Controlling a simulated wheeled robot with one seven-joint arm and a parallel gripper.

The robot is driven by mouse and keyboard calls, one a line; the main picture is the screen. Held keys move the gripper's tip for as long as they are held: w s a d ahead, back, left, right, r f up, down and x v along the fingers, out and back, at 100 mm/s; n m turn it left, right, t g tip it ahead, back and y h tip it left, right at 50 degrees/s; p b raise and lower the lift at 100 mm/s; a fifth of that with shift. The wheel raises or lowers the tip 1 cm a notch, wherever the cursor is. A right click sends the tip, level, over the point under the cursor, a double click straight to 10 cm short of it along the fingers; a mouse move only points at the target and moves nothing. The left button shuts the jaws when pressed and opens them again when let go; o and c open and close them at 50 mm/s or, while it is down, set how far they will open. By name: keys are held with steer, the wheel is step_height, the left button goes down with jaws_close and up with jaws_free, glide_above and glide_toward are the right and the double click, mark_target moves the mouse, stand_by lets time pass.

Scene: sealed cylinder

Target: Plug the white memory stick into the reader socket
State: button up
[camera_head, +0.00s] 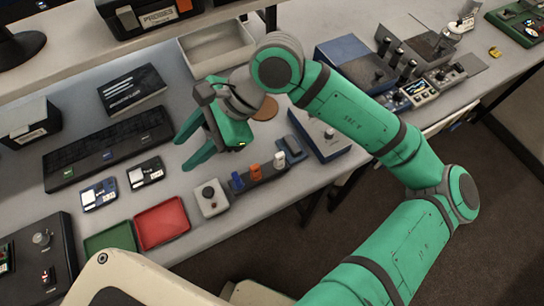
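A white memory stick (279,158) stands upright at the right end of a dark rack (264,180). An orange stick (255,171) and a blue stick (237,180) stand to its left in the same rack. My gripper (185,151) is above the table, to the left of the rack and apart from it. Its two green fingers are spread and nothing shows between them. I cannot tell for certain which device holds the reader socket; a small dark block with a bluish top (290,149) sits just right of the white stick.
A grey button box (210,198) stands left of the rack. A red tray (162,223) and a green tray (110,242) lie further left. A blue-edged box (320,135) stands right. A white bin (215,48) is behind my gripper. Two small meters (99,195) (145,173) lie left.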

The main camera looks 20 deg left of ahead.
steer(key=w+d+f+t+h, duration=0.3)
steer(key=w+d+f+h, duration=0.15)
steer(key=w+d, duration=0.3)
steer(key=t+h, duration=0.3)
glide_above(280, 154)
steer(key=shift+f+y, duration=0.25)
steer(key=shift+f, duration=0.1)
steer(key=shift+f, duration=0.1)
steer(key=shift+f, duration=4.4)
steer(key=shift+c, duration=0.3)
jaws_close()
steer(key=shift+r, duration=0.1)
